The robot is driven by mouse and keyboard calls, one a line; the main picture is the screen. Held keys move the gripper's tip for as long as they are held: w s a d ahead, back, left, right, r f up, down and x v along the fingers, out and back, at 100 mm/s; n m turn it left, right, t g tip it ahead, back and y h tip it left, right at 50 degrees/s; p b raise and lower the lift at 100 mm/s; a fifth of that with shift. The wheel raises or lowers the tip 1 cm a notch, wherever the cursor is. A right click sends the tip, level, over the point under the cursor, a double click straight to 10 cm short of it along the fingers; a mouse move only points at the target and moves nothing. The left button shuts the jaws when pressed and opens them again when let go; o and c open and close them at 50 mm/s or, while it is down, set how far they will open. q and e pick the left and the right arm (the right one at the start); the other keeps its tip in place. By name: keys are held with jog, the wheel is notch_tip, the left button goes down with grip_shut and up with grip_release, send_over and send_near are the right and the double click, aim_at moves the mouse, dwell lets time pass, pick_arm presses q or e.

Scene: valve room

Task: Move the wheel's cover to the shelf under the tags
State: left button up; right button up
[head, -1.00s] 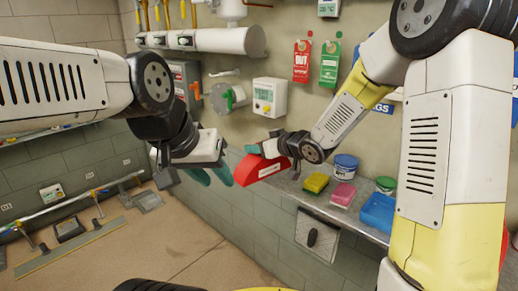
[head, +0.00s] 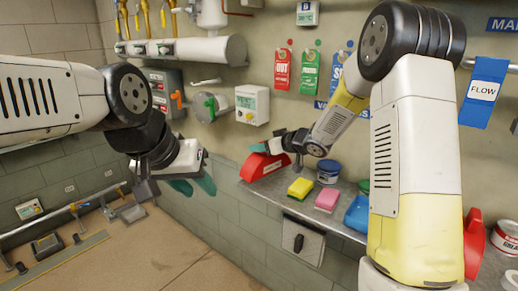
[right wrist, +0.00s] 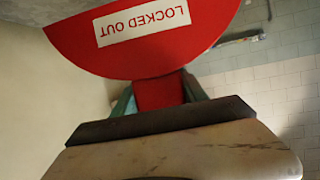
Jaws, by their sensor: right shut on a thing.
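The wheel's cover is a red piece (head: 262,167) with a white label, at the left end of the grey shelf (head: 283,195) below the tags. In the right wrist view the cover (right wrist: 160,40) reads "LOCKED OUT", upside down. My right gripper (head: 262,148) is shut on the cover's red grip, with a teal finger on each side. I cannot tell whether the cover touches the shelf. A red tag (head: 283,69), a green tag (head: 310,72) and a blue tag (head: 338,72) hang on the wall above. My left gripper (head: 192,186) is open and empty, left of the shelf.

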jog(key=shift+w+d, duration=0.5)
jog(key=shift+w, duration=0.25)
jog(key=shift+w+d+f, duration=0.25)
jog(key=shift+w+f, duration=0.05)
jog(key=shift+f, duration=0.3)
jog(key=shift+w+d+f, duration=0.2)
jog(key=shift+w+f, duration=0.15)
jog(key=shift+f, duration=0.2)
jog(key=shift+w+d+f, duration=0.25)
jog(key=shift+w+f, duration=0.05)
jog(key=shift+f, duration=0.3)
jog(key=o, duration=1.6)
jog(key=shift+o, duration=0.2)
